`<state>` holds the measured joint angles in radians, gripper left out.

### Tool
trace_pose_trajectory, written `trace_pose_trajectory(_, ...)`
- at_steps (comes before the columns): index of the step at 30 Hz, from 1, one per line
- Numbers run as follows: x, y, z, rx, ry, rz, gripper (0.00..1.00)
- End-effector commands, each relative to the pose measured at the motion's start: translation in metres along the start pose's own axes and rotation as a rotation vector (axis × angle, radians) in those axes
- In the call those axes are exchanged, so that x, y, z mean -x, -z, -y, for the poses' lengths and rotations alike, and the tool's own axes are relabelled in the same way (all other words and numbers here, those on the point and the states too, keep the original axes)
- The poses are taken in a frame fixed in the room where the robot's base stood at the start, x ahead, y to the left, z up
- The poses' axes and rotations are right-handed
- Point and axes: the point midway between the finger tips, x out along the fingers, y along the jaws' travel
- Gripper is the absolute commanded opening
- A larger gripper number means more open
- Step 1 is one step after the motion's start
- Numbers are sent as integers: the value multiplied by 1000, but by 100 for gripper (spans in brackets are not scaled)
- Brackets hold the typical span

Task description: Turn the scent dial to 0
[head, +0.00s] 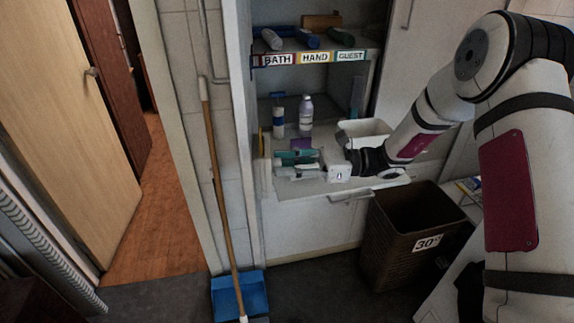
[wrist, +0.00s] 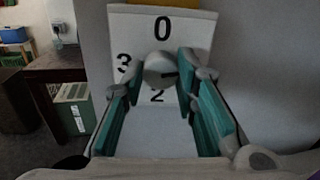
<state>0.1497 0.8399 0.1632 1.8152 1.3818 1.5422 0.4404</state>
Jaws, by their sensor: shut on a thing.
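The scent dial (wrist: 158,66) is a round grey knob on a white panel (wrist: 193,25) in the wrist view. The panel shows 0 above the knob, 3 at its left and 2 below it. A dark mark on the knob points right, away from the 0. The right side, behind a finger, is hidden. My gripper (wrist: 165,75) is shut on the dial, with one teal-padded finger on each side. In the head view my gripper (head: 279,163) reaches left across the counter to the alcove's left wall. The dial cannot be made out there.
A blue-capped bottle (head: 278,122) and a white bottle (head: 306,114) stand behind my gripper. A white bin (head: 345,138) is beside my wrist. The shelf above (head: 345,56) holds rolled towels. A brown basket (head: 390,240) stands below on the floor.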

Motion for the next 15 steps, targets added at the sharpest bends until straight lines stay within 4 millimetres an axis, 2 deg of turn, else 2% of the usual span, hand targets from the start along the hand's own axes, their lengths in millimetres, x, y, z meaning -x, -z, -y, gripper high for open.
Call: trace_pose_trajectory(15, 1, 0, 1, 488, 1, 15, 0)
